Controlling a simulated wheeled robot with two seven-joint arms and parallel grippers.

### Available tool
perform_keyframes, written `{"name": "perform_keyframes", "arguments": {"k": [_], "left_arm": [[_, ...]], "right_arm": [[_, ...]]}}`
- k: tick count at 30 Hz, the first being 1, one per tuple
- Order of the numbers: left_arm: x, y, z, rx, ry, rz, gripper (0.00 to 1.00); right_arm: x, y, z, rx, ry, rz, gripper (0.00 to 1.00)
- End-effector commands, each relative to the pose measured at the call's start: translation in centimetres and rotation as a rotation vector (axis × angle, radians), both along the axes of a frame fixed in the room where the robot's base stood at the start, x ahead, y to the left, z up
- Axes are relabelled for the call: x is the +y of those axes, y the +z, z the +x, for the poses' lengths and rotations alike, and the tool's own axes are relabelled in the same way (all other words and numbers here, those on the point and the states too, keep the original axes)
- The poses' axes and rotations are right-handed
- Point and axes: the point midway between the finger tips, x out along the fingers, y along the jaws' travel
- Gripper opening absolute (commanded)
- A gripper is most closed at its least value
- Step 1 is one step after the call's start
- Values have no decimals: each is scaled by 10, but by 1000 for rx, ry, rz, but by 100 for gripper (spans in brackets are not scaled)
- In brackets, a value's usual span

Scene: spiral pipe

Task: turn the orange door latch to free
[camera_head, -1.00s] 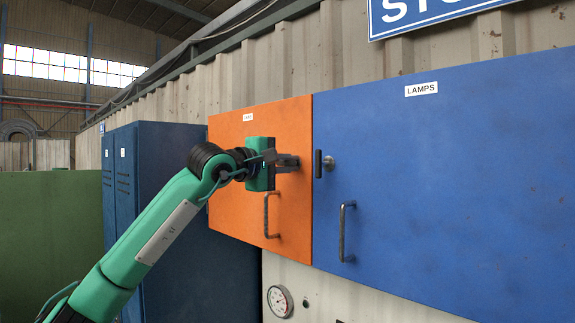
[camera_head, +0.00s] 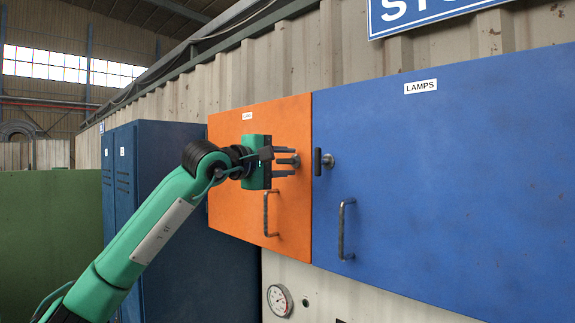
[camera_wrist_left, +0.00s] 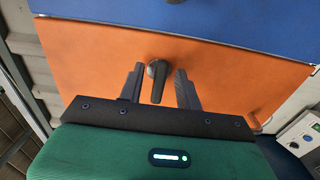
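The orange door (camera_head: 228,190) is shut, flush beside the blue door. Its dark latch (camera_wrist_left: 157,82) shows in the wrist view, with its round pivot at the far end and its lever pointing back toward my palm. In the head view the latch (camera_head: 289,161) lies about level, its lever pointing left. My left gripper (camera_head: 283,162) is at the latch, its fingers above and below the lever. In the wrist view the left gripper (camera_wrist_left: 158,88) is open, with a gap on each side of the lever. My right gripper is not in view.
A bar handle (camera_head: 266,214) sits below the latch on the orange door. The blue LAMPS door (camera_head: 450,180) has an upright latch (camera_head: 319,162) close by on the right and its own bar handle (camera_head: 342,228). A gauge (camera_head: 279,300) is below; dark blue lockers (camera_head: 165,200) stand left.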

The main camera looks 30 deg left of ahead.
Motion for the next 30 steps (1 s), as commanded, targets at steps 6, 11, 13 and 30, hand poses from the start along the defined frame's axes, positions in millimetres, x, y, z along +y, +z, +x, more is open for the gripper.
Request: {"name": "perform_keyframes", "arguments": {"k": [6, 11, 13, 30], "left_arm": [[16, -6, -43, -5, 4, 1, 35], [28, -5, -78, -4, 3, 1, 35], [33, -4, -91, -4, 3, 1, 35], [42, 0, -120, 0, 2, 1, 35]], "right_arm": [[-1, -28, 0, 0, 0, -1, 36], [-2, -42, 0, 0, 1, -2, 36], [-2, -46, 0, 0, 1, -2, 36], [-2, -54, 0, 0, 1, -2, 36]]}}
